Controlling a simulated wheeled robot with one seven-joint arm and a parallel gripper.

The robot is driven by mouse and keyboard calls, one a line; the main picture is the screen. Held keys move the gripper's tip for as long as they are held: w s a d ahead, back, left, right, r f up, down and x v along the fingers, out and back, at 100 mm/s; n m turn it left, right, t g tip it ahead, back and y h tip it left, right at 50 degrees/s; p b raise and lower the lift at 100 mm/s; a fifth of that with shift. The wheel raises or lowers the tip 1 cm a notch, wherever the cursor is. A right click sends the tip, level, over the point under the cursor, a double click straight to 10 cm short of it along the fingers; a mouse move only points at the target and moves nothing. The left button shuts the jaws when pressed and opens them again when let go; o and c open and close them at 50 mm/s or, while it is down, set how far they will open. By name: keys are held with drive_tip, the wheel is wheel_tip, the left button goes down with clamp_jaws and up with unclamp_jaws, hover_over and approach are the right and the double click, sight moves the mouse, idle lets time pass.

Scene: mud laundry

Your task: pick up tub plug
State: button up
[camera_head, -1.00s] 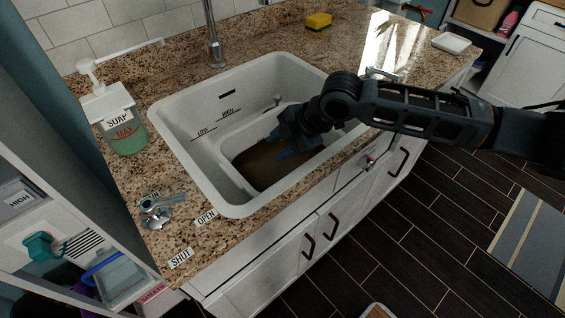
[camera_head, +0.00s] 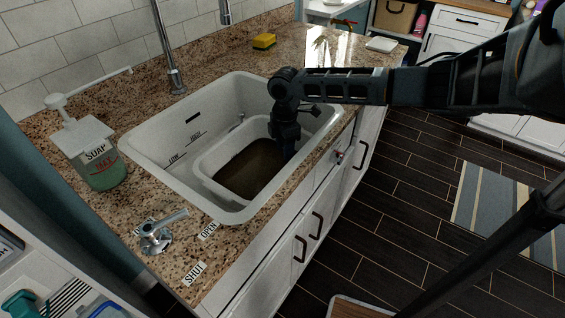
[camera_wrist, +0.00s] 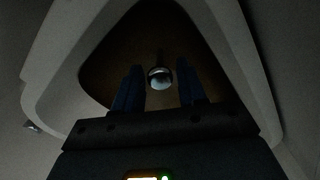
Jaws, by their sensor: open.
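A small round, shiny thing, which looks like the tub plug (camera_wrist: 160,78), shows in the wrist view against the brown bottom of the tub. A short stem rises from it. My gripper (camera_wrist: 160,67) is open, with one blue finger on each side of the plug in that view; I cannot tell how far the plug is from the fingertips, and no contact shows. In the head view my gripper (camera_head: 287,148) points down into the white tub (camera_head: 208,170) inside the sink, and its fingertips and the plug are hidden there.
Brown, murky water (camera_head: 245,172) seems to fill the tub's bottom. The sink's rim (camera_head: 135,150) surrounds it. A soap dispenser (camera_head: 92,155), a lever handle (camera_head: 158,232) and a yellow sponge (camera_head: 264,41) stand on the granite counter. The faucet (camera_head: 170,60) rises behind the sink.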

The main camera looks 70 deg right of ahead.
wheel_tip(320, 180, down, 5)
drive_tip(key=shift+s+d+p, duration=0.1)
drive_tip(key=shift+s+p, duration=0.05)
drive_tip(key=shift+p, duration=0.2)
clamp_jaws()
